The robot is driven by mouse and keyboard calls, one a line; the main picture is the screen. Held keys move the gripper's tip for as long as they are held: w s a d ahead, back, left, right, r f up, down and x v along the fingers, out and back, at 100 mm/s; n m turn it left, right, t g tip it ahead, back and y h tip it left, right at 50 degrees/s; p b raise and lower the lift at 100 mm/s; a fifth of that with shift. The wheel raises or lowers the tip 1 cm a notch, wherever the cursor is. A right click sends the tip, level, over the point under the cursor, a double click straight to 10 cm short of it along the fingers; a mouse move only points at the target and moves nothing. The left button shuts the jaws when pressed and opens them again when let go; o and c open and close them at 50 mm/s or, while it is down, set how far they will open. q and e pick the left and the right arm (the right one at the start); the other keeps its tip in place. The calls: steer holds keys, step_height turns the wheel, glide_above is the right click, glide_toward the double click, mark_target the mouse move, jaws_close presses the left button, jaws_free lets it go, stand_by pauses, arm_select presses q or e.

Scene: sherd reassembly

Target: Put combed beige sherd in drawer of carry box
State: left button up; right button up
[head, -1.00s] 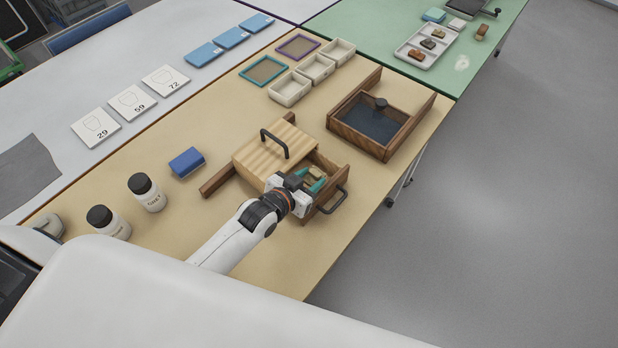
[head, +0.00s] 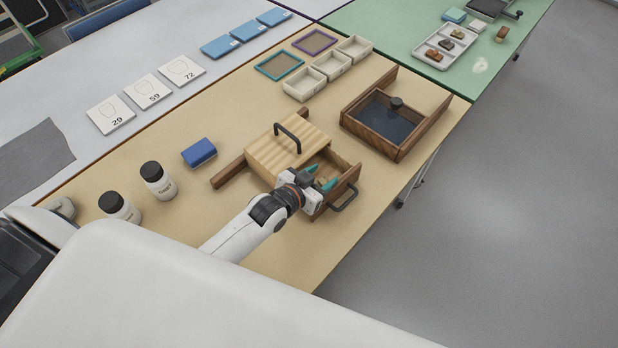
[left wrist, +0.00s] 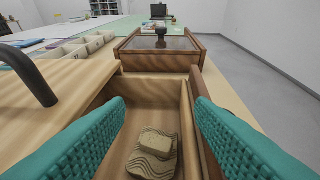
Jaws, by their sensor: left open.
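The carry box (head: 282,158) stands on the tan table, with a light wood lid, a black handle and its drawer pulled out to the right. In the left wrist view the combed beige sherd (left wrist: 152,166), with wavy dark lines, lies on the floor of the drawer (left wrist: 118,160). A second beige piece (left wrist: 158,141) is against or on it; I cannot tell which. My left gripper (head: 321,179) is over the drawer, its teal fingers spread apart on either side above the sherd (left wrist: 160,130), holding nothing. My right gripper is not in view.
A wooden box with a dark panel and knob (head: 387,122) stands to the right. White bins (head: 304,84), a blue block (head: 199,152) and two labelled jars (head: 158,181) are on the table. The table's front edge lies close to the drawer's handle (head: 344,199).

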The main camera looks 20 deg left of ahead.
arm_select(q)
steer(key=v, duration=1.2)
steer(key=shift+r+b, duration=0.3)
steer(key=shift+r, duration=0.15)
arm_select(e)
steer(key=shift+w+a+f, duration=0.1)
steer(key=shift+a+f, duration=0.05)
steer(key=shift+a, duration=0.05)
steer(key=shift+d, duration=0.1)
